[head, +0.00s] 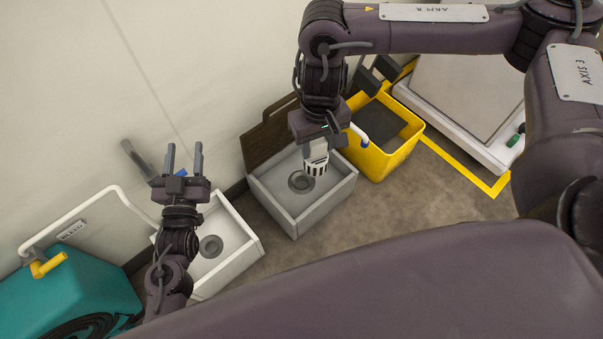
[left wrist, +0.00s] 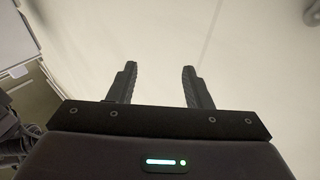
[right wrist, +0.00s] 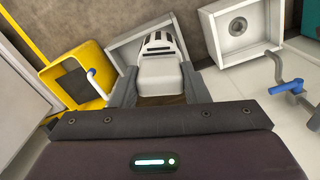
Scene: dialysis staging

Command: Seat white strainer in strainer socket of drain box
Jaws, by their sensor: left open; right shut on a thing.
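My right gripper (head: 317,150) is shut on the white strainer (head: 317,166), a pale block with dark slots. It holds the strainer over the grey box (head: 290,222), just right of the round socket (head: 301,181) in its floor. In the right wrist view the strainer (right wrist: 158,78) sits between the fingers, slotted end outward, and hides that socket. I cannot tell whether it touches the box. A white box (head: 247,255) with a similar round socket (head: 211,245) stands to the left. My left gripper (head: 184,158) is open and empty above it, near the wall; its fingers (left wrist: 159,78) show apart.
A yellow bin (head: 402,152) with a dark insert stands right of the grey box. A brown board (head: 268,138) stands behind the grey box. A teal case (head: 75,290) is at far left. A blue-handled grey pipe (right wrist: 287,87) shows in the right wrist view.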

